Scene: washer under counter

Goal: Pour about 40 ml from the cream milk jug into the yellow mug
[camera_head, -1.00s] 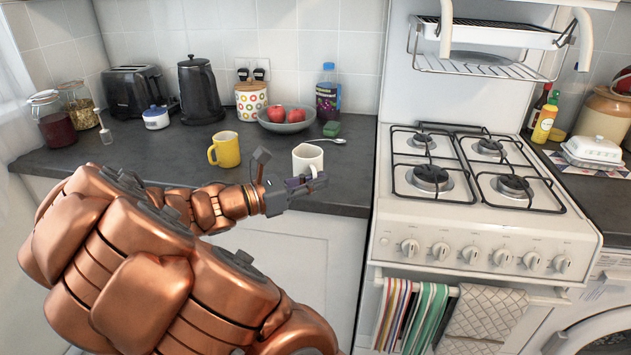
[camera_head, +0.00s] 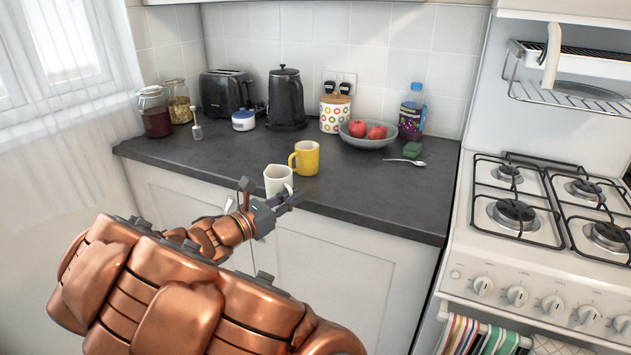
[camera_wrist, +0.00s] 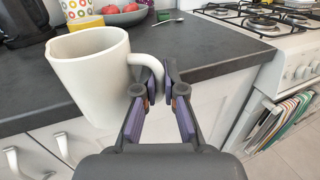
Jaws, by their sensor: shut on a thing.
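The cream milk jug (camera_head: 277,179) is in my gripper (camera_head: 270,207), held near the counter's front edge. In the wrist view the jug (camera_wrist: 92,80) is upright or nearly so, and my gripper (camera_wrist: 157,85) is shut on its handle. What is inside the jug cannot be seen. The yellow mug (camera_head: 307,158) stands upright on the dark counter, just behind and to the right of the jug in the head view. Its handle points left. In the wrist view the mug is mostly hidden behind the jug.
Behind the mug are a black kettle (camera_head: 287,98), a dotted canister (camera_head: 334,113) and a bowl of red fruit (camera_head: 366,141). The stove (camera_head: 540,220) adjoins the counter (camera_head: 365,195), whose front left is clear.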

